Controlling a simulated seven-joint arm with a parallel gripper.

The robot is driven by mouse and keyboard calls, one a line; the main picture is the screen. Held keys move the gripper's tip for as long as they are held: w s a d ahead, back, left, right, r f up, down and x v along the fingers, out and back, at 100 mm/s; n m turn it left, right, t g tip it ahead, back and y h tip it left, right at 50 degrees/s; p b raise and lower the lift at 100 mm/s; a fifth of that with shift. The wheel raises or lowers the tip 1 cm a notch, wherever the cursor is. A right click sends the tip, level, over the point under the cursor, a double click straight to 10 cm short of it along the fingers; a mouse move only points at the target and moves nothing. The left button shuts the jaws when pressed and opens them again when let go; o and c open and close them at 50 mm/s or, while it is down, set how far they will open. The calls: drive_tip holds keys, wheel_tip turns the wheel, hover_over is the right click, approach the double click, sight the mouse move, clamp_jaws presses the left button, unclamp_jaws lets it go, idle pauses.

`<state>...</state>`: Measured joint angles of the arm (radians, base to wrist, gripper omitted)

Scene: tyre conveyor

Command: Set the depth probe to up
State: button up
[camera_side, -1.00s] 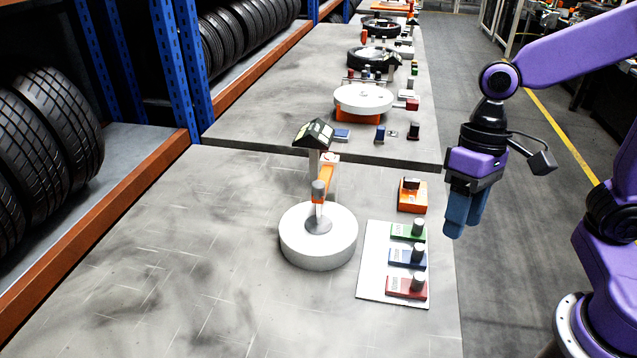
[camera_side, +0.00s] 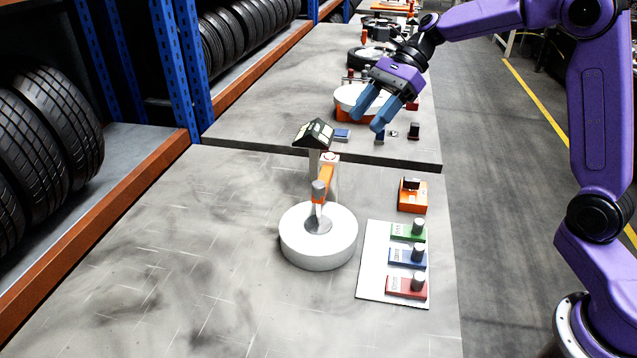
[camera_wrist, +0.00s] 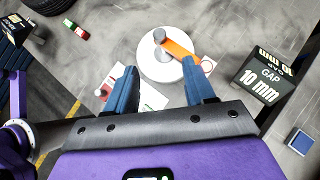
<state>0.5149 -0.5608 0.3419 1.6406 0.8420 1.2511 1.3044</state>
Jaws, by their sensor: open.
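What looks like the depth probe is an orange arm (camera_side: 327,177) with a grey cylinder (camera_side: 319,190) at its near end, above a white round base (camera_side: 318,245). In the wrist view the orange arm (camera_wrist: 178,48) lies over the white disc (camera_wrist: 160,68) beyond my fingers. A dark display (camera_side: 314,134) stands behind it; in the wrist view the display (camera_wrist: 262,84) reads "GAP 10 mm". My gripper (camera_side: 368,120) is open and empty, raised behind and right of the display, with its fingers pointing down and left. I cannot tell the probe's exact setting.
A white card (camera_side: 374,270) holds green (camera_side: 402,231), blue (camera_side: 402,258) and red (camera_side: 402,287) blocks with grey cylinders. An orange block (camera_side: 412,195) stands behind it. More stations line the farther tables. The near table's left side is clear.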

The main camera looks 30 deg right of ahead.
sight(318, 184)
drive_tip(key=x, duration=1.7)
clamp_jaws()
